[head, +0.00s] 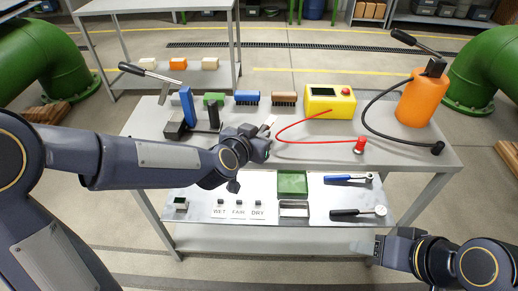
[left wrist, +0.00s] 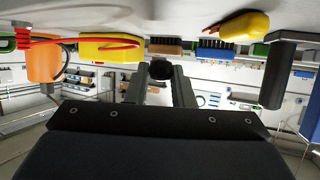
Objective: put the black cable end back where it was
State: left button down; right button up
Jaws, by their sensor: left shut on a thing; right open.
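The black cable end (head: 437,148) lies at the right front of the grey table. Its black cable (head: 366,112) arcs back to the orange tank (head: 421,102). My left gripper (head: 266,139) is above the table's middle front, well left of the black cable end. In the left wrist view its fingers are shut on a dark round piece (left wrist: 160,70); I cannot tell what this piece belongs to. My right gripper (head: 366,246) is open and empty, low in front of the table, below and left of the black cable end.
A red cable (head: 281,137) runs from the yellow box (head: 330,102) to a red end (head: 359,145). Several brushes (head: 284,98) stand at the back. A lower shelf (head: 330,202) holds tools and labelled cards. In the left wrist view, a yellow piece with copper prongs (left wrist: 243,26) lies near the gripper.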

pick_arm(q)
jog(key=shift+w+f, duration=0.3)
jog(key=shift+f, duration=0.15)
jog(key=shift+w+f+b, duration=0.15)
jog(key=shift+f+b, duration=0.25)
jog(key=shift+f, duration=0.45)
jog(key=shift+w+f+b, duration=0.1)
jog(key=shift+f+b, duration=0.3)
jog(key=shift+f, duration=0.45)
jog(key=shift+f, duration=0.15)
jog(key=c, duration=1.7)
grip_release()
jog(key=shift+f, duration=0.1)
jog(key=o, duration=0.4)
jog(key=shift+o, duration=0.2)
